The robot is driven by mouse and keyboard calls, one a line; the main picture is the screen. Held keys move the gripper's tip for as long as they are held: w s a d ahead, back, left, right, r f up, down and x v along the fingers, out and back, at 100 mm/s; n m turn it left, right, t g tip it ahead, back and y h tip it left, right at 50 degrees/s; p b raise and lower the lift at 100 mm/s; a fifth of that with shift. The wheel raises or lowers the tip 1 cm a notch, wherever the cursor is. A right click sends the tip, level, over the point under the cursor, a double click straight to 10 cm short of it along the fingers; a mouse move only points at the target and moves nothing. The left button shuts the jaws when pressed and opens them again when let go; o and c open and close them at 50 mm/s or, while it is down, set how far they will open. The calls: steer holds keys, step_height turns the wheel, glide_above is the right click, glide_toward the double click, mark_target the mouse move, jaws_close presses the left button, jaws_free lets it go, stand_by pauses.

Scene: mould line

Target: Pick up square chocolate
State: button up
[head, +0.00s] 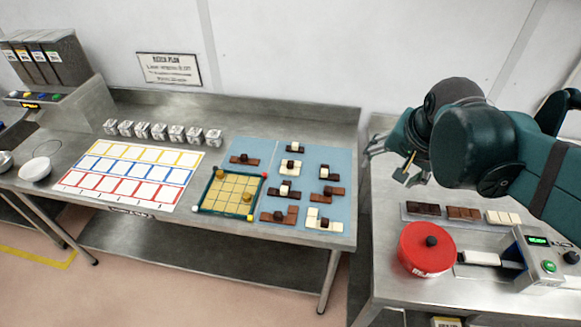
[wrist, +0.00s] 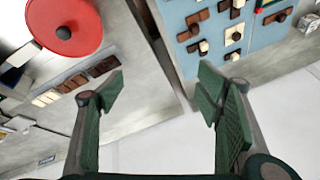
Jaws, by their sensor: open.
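Several small chocolate pieces in dark brown, milk brown and white, most with a round or blocky knob on top, lie apart on a blue mat (head: 265,152). It also shows in the wrist view (wrist: 218,58). They include a brown piece (head: 244,160) at the mat's upper left and a white piece (head: 324,225) at its lower right. I cannot tell for sure which one is the square chocolate. My gripper (head: 408,168) is open and empty, in the air to the right of the mat; its spread fingers also show in the wrist view (wrist: 160,95).
A green-framed yellow grid (head: 228,193) sits at the mat's left. A white sheet of coloured boxes (head: 128,175) lies further left. On the right table are three chocolate bars (head: 465,213), a red round lid (head: 427,252) and a metal device (head: 540,262). A gap separates the tables.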

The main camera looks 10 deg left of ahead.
steer(key=w+a+m+g+p, duration=0.1)
steer(key=w+a+m, duration=0.3)
steer(key=w+a, duration=0.4)
steer(key=m+g+p, duration=0.3)
steer(key=m+g, duration=0.1)
steer(key=m, duration=0.4)
glide_above(291, 162)
steer(key=shift+h, duration=0.3)
steer(key=f, duration=1.8)
steer(key=shift+d, duration=0.2)
steer(key=shift+a+f+m, duration=0.4)
steer(key=shift+a+f, duration=0.05)
steer(key=shift+f, duration=0.05)
steer(key=shift+f, duration=1.3)
steer(key=shift+d+f, duration=0.15)
steer(key=shift+f, duration=2.5)
